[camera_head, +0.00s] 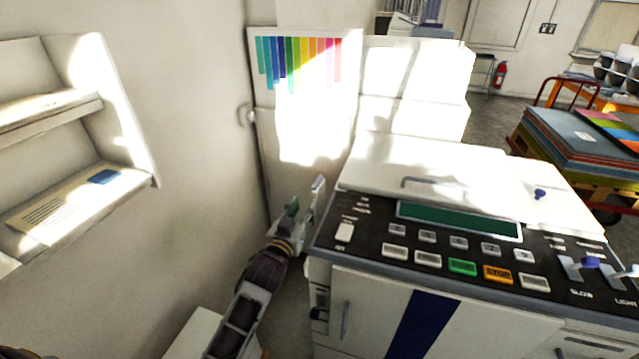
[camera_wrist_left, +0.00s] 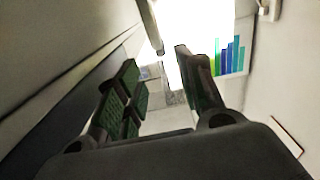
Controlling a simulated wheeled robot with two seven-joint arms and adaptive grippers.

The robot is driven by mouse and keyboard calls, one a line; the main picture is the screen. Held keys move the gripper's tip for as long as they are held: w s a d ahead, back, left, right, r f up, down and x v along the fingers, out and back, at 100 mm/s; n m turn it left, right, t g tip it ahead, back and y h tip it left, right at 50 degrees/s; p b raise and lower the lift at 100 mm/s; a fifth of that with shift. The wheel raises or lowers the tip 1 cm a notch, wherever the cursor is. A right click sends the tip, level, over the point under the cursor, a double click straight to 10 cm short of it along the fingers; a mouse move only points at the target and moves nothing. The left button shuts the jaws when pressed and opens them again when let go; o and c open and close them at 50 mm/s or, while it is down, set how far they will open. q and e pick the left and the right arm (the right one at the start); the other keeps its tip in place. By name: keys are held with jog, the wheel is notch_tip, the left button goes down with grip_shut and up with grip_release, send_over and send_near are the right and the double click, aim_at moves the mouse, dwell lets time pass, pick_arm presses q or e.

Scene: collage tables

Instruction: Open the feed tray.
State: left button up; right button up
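The copier (camera_head: 430,185) stands in front of me, with a black control panel (camera_head: 450,245) and a pale lid. A narrow pale upright piece (camera_head: 318,192) shows at its left side; it looks like part of the feed tray, but I cannot tell its full shape. My left gripper (camera_head: 298,216) is just left of this piece, low beside the copier's left side. In the left wrist view the left gripper (camera_wrist_left: 160,78) has its green-padded fingers apart, with nothing clearly between them. A pale bar (camera_wrist_left: 151,26) lies just beyond the fingertips.
A wall shelf (camera_head: 75,205) is on the left, beyond a narrow gap beside the copier. A white cabinet with a colour chart (camera_head: 300,60) stands behind. A cart with coloured sheets (camera_head: 575,140) is at the right. Levers (camera_head: 580,265) rise from the panel's right end.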

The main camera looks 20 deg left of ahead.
aim_at(321, 176)
pick_arm(q)
jog(key=shift+w, duration=0.15)
jog(key=shift+w+d, duration=0.2)
jog(key=shift+w, duration=6.5)
grip_shut()
